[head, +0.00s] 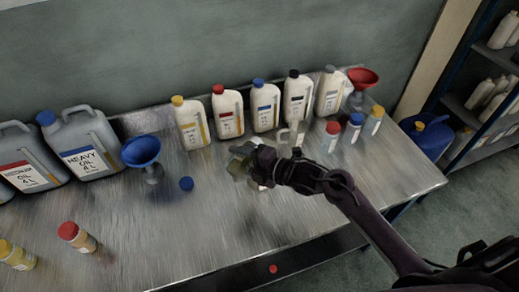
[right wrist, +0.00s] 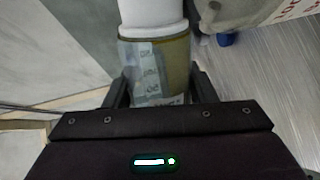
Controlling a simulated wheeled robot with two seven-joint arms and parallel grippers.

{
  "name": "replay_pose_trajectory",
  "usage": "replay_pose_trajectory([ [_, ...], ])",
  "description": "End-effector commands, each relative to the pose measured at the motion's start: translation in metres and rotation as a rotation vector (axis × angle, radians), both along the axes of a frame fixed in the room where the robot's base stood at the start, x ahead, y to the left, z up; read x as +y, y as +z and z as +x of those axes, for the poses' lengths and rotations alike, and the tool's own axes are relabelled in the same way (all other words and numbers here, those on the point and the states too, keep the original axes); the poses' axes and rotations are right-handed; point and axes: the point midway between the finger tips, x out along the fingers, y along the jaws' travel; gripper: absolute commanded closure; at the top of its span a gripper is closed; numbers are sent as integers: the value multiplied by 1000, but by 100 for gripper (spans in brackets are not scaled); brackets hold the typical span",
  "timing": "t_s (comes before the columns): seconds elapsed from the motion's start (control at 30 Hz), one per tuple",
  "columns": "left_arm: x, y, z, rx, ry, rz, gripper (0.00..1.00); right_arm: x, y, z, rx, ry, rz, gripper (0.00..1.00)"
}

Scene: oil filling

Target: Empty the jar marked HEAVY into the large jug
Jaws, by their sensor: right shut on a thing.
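My right gripper (head: 256,166) is shut on a small see-through jar with a yellowish tint (head: 241,160), above the middle of the table. In the right wrist view the jar (right wrist: 157,66) sits between the fingers, with a pale label and a white upper part; I cannot read the label clearly. A large grey jug labelled HEAVY OIL 4L (head: 83,140), with a blue cap, stands at the back left. A pale, handled vessel (head: 296,133) stands behind my gripper, partly hidden. My left gripper is not in view.
A blue funnel (head: 141,151) stands beside the grey jug. Several white bottles line the back. A red funnel (head: 362,77) and small capped jars (head: 353,127) are at right. Red-capped (head: 76,236) and yellow-capped jars (head: 16,255) stand front left.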

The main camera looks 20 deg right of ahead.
Motion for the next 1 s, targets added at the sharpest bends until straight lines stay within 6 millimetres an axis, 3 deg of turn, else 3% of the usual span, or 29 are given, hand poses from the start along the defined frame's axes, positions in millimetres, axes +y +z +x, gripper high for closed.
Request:
replay_pose_trajectory([
  [1.0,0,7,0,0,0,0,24,-2,3,2,76,0,82,76],
])
